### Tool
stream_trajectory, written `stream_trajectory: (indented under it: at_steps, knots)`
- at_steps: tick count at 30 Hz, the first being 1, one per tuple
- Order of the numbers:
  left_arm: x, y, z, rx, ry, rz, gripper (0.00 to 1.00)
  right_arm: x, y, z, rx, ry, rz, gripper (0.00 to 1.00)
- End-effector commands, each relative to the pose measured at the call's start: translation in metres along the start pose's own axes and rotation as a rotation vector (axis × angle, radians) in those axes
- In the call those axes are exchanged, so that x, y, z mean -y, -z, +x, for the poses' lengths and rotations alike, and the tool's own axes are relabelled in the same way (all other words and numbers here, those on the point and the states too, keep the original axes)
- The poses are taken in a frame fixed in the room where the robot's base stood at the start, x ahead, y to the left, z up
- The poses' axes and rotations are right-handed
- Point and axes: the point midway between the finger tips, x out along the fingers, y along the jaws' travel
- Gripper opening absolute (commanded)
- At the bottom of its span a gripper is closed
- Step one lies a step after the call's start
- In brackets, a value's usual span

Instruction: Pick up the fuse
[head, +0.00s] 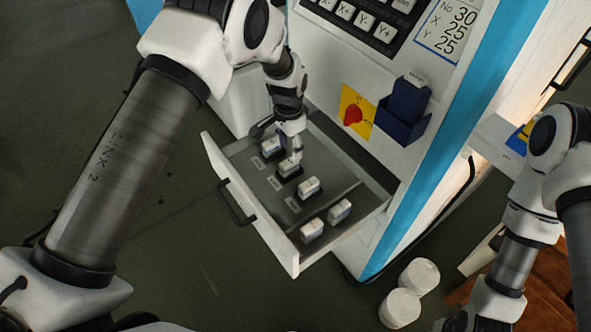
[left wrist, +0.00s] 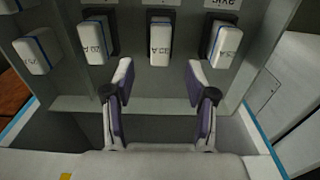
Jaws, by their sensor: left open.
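Several white fuses with blue stripes sit in an open grey-lined drawer (head: 226,176). One fuse (head: 289,166) lies just below my left gripper (head: 291,150). In the left wrist view that middle fuse (left wrist: 160,42) is ahead of the gap between the open fingers (left wrist: 160,78), seemingly not touched by them. Another fuse (left wrist: 95,40) is to its left and one (left wrist: 222,44) to its right, each in a dark slot. The markings are too small to read surely. My right arm shows at the right; its gripper is out of the picture.
The drawer's white front has a dark handle (head: 236,205). The machine with its key panel (head: 362,22) rises behind. A blue holder (head: 404,112) is on its face. Two white rolls (head: 400,308) stand on the floor at right.

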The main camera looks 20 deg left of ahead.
Motion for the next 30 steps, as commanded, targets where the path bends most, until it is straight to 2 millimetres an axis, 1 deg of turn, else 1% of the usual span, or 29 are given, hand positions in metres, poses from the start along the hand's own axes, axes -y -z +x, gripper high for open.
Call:
stream_trajectory:
  at_steps: [5,9,12,15,19,20,21,23,24,25,30]
  knots:
    - [0.0,-0.001,0.022,0.002,-0.002,-0.001,0.56,0.0,0.0,-0.007,0.0,0.0,0.0,0.4]
    - [0.0,0.0,0.046,0.003,-0.002,0.001,0.56,0.0,0.0,-0.015,0.0,0.0,0.0,0.4]
    - [0.0,0.0,0.063,0.001,-0.001,-0.001,0.56,0.0,0.0,-0.015,0.0,0.0,0.0,0.4]
    - [0.0,0.001,0.068,0.0,0.0,-0.001,0.56,0.0,0.0,-0.015,0.0,0.0,0.0,0.4]
    - [0.0,0.001,0.068,0.0,0.0,-0.001,0.56,0.0,0.0,-0.014,0.0,0.0,0.0,0.4]
    - [0.0,0.001,0.068,0.0,0.0,-0.001,0.53,0.0,0.0,-0.014,0.0,0.0,0.0,0.4]
    - [0.0,0.001,0.068,0.0,0.0,-0.001,0.39,0.0,0.0,-0.014,0.0,0.0,0.0,0.4]
    - [0.0,0.001,0.068,0.0,0.0,-0.001,0.17,0.0,0.0,-0.014,0.0,0.0,0.0,0.4]
    - [0.0,0.001,0.068,0.0,0.0,-0.001,0.03,0.0,0.0,-0.014,0.0,0.0,0.0,0.4]
    - [0.0,0.001,0.068,0.0,0.0,-0.001,0.0,0.0,0.0,-0.014,0.0,0.0,0.0,0.4]
    - [0.0,0.001,0.068,0.0,0.0,-0.001,0.0,0.0,0.0,-0.014,0.0,0.0,0.0,0.4]
